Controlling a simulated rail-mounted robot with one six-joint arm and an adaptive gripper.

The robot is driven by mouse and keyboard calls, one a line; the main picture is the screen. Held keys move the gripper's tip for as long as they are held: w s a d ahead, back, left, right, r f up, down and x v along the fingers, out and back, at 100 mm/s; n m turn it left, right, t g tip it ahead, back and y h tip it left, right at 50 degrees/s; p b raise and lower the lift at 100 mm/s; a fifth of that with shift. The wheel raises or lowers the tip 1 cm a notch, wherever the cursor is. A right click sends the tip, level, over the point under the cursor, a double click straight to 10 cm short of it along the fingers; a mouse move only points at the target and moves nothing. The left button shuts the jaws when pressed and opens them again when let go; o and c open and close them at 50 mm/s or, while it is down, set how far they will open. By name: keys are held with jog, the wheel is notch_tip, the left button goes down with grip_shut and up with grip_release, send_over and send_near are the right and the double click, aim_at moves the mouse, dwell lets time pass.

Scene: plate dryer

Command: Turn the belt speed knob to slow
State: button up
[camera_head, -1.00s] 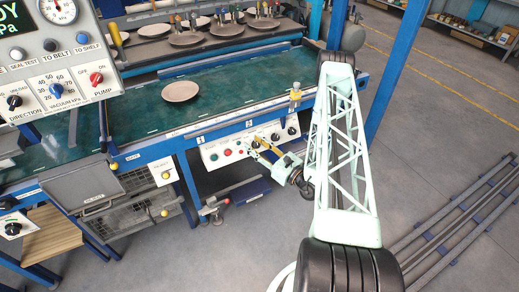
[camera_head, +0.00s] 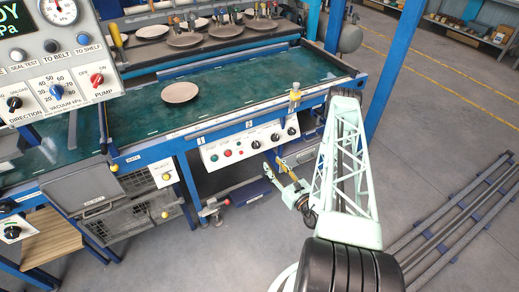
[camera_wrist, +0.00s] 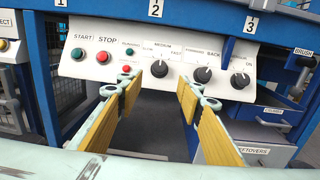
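The belt speed knob (camera_wrist: 160,68) is a black dial on the white control panel (camera_head: 222,147). In the wrist view the labels MEDIUM and FAST show around it; its pointer is too small to read for sure. It seems to be the leftmost black knob (camera_head: 256,144) in the head view. My gripper (camera_wrist: 158,93) is open and empty, with yellow-padded fingers spread on either side of this knob in the picture. In the head view my gripper (camera_head: 273,167) hangs in front of and below the panel, apart from the knobs.
Right of it are a direction knob (camera_wrist: 203,75) and an on/off knob (camera_wrist: 240,81). Left are a green start button (camera_wrist: 77,54), a red stop button (camera_wrist: 102,57) and small indicators. A blue frame edge (camera_wrist: 190,25) overhangs the panel. A plate (camera_head: 180,92) lies on the green belt.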

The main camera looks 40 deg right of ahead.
aim_at(258, 146)
jog(key=shift+w, duration=0.1)
jog(key=shift+w+d+b, duration=0.35)
jog(key=shift+w+d, duration=0.1)
jog(key=shift+w, duration=1.8)
jog(key=shift+w+d+b, duration=0.3)
jog(key=shift+w+d, duration=0.15)
jog(key=shift+w, duration=1.75)
jog(key=shift+w+d+b, duration=0.35)
jog(key=shift+w+d, duration=0.1)
jog(key=shift+w, duration=1.8)
jog(key=c, duration=0.8)
jog(key=shift+d+n+y, duration=0.1)
jog(key=shift+n+y, duration=0.3)
jog(key=shift+n, duration=0.3)
jog(key=n+y, duration=0.1)
jog(key=n, duration=0.1)
jog(key=n+y, duration=0.1)
jog(key=n, duration=0.1)
jog(key=shift+d+r+n+y+b, duration=0.1)
jog(key=shift+d+n+y+b, duration=0.05)
jog(key=shift+n+y+b, duration=0.2)
jog(key=shift+d+n+g+y, duration=0.1)
jog(key=shift+n+g+y, duration=0.45)
jog(key=shift+n, duration=0.9)
jog(key=shift+n+g+y, duration=0.15)
jog(key=shift+n+y, duration=0.65)
jog(key=shift+n, duration=0.6)
